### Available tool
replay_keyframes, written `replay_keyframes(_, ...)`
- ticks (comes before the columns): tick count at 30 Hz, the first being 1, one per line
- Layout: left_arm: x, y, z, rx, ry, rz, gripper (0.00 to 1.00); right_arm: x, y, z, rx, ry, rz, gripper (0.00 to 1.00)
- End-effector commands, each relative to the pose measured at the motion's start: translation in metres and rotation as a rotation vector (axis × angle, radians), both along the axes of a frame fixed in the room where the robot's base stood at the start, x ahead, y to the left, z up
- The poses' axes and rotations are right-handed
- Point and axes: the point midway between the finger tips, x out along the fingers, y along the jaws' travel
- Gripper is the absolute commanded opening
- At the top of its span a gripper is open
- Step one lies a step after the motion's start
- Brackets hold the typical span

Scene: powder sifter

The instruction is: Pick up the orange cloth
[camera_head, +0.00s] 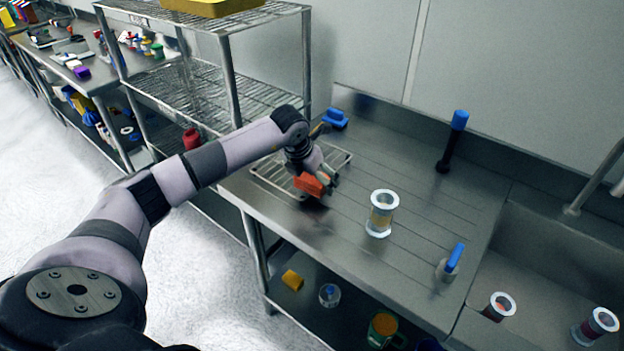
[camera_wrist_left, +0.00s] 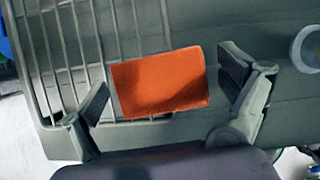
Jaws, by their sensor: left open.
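The orange cloth (camera_head: 309,184) lies at the front edge of the wire rack on the metal counter. In the left wrist view the cloth (camera_wrist_left: 160,83) is a flat, folded rectangle. My left gripper (camera_head: 318,185) is over the cloth, partly covering it in the head view. In the left wrist view my left gripper (camera_wrist_left: 165,90) is open, with one finger on each side of the cloth. The left finger is close to the cloth's edge, and a small gap shows at the right finger. My right gripper is not in view.
The wire rack (camera_head: 270,178) lies under and behind the cloth. A clear cylinder with white rims (camera_head: 381,213) stands to its right. A blue-handled brush (camera_head: 451,262) is near the sink (camera_head: 545,285). Tall wire shelving (camera_head: 228,80) stands left of the counter. The counter's middle is mostly clear.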

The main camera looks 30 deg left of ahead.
Motion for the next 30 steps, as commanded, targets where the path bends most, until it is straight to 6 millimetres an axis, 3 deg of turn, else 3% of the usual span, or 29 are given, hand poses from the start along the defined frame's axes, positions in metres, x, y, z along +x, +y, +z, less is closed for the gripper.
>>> replay_keyframes(4,-0.0001,0.0001,0.0000,0.000,0.000,0.000,0.94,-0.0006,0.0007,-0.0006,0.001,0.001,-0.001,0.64)
replay_keyframes(27,-0.0001,0.0003,0.0007,0.000,-0.001,0.000,0.43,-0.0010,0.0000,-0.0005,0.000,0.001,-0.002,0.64)
replay_keyframes(30,0.0000,0.0003,0.0010,0.000,-0.001,0.000,0.43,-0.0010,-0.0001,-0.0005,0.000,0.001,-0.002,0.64)
